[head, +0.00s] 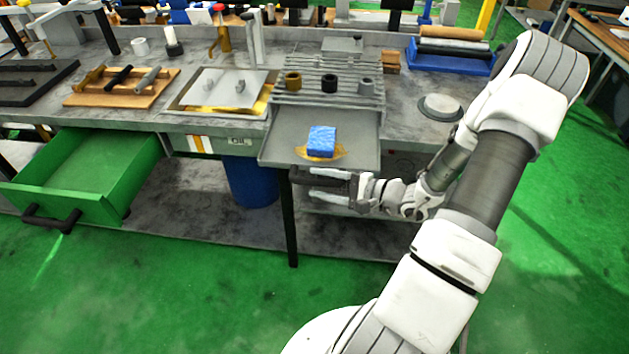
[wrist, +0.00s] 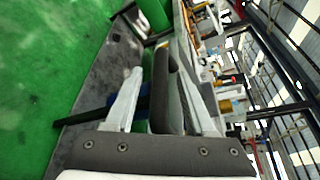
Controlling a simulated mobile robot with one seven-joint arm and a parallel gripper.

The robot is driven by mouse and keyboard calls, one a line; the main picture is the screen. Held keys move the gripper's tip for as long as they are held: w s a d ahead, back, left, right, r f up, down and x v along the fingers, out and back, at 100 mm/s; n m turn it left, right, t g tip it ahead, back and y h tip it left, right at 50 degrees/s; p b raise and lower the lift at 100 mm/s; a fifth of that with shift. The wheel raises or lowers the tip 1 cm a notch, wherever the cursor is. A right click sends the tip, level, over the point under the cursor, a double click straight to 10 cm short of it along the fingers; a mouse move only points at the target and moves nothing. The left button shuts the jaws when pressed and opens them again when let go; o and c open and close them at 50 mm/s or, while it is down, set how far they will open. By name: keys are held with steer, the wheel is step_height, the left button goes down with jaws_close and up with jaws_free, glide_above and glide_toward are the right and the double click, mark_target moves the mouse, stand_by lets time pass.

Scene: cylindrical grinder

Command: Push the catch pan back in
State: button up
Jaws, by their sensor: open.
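The catch pan (head: 277,150) is a flat grey tray sticking out from the front of the bench below the ribbed grey plate. A blue sponge (head: 321,141) sits on it in a yellowish puddle. My gripper (head: 313,183) is at the pan's front edge, fingers pointing left along it. Its two pale fingers are apart. In the wrist view a dark rounded bar (wrist: 165,95) lies between the fingers; it looks like the pan's handle. Whether the fingers touch it I cannot tell.
A green drawer (head: 90,172) stands open at the left. A blue barrel (head: 250,182) is under the bench, and a dark bench leg (head: 291,225) stands below the pan. Green floor in front is clear.

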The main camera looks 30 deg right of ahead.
steer(key=shift+x, duration=0.9)
steer(key=shift+c, duration=0.2)
steer(key=shift+d, duration=0.1)
jaws_close()
stand_by(0.6)
